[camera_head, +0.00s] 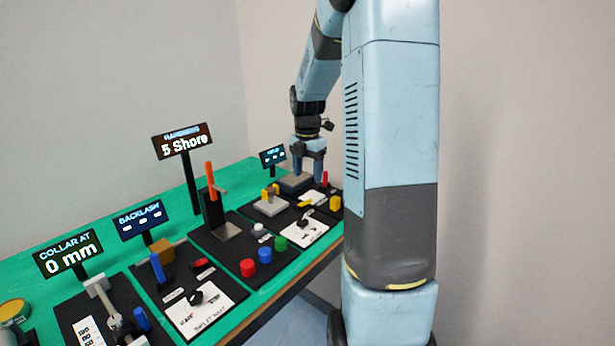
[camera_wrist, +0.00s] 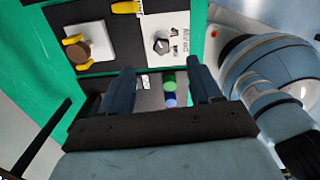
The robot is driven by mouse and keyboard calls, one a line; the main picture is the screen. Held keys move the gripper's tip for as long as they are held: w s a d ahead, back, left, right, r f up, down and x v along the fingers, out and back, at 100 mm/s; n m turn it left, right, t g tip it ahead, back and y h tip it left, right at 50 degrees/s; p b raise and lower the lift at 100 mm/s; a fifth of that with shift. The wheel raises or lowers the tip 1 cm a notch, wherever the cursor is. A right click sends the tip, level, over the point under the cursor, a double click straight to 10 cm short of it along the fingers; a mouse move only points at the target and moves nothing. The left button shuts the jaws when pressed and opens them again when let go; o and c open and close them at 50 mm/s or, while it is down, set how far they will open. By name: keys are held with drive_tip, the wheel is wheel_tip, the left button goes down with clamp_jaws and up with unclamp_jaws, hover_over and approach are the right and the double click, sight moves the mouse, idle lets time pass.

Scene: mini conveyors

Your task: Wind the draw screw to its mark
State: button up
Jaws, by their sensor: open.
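A sign reading "COLLAR AT 0 mm" (camera_head: 68,254) stands at the near left of the bench. In front of it is a grey screw-like assembly (camera_head: 116,320) with a light block at its far end and a blue handle (camera_head: 142,319). I take this to be the draw screw; its near end is cut off by the picture edge. A white scale card (camera_head: 88,333) lies beside it. My gripper (camera_head: 307,170) points down over the far end of the bench, well away from the screw. In the wrist view my gripper (camera_wrist: 160,75) is open, with nothing held between its fingers.
A "BACKLASH" sign (camera_head: 140,219) and a "5 Shore" sign (camera_head: 183,144) stand along the green bench (camera_head: 115,207). Red, blue and green buttons (camera_head: 264,255) sit mid-bench. An orange upright lever (camera_head: 210,180) rises nearby. The wrist view shows a brown knob (camera_wrist: 76,53) between yellow pieces.

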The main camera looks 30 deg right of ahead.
drive_tip(key=shift+r, duration=0.65)
wheel_tip(320, 180, up, 14)
drive_tip(key=shift+f, duration=0.15)
idle(0.5)
drive_tip(key=shift+s+a, duration=0.1)
drive_tip(key=shift+a, duration=0.05)
